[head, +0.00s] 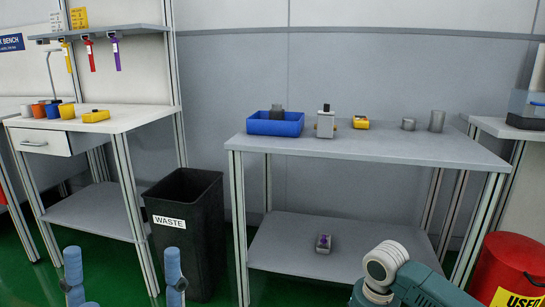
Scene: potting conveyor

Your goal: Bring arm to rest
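My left gripper (123,263) shows at the bottom left as two blue fingers pointing up, spread wide apart with nothing between them. It is open and in front of the left bench and the waste bin; its base is cut off by the lower edge. My other arm shows only as teal and white links (400,277) at the bottom right, in front of the middle table. Its gripper is outside the picture.
The middle table (400,148) carries a blue tray (275,127), a grey device (325,122), a yellow part (361,122) and two grey cylinders. A black waste bin (184,222) stands left of it. A red bin (505,265) is at right. The left bench (140,112) holds several cups.

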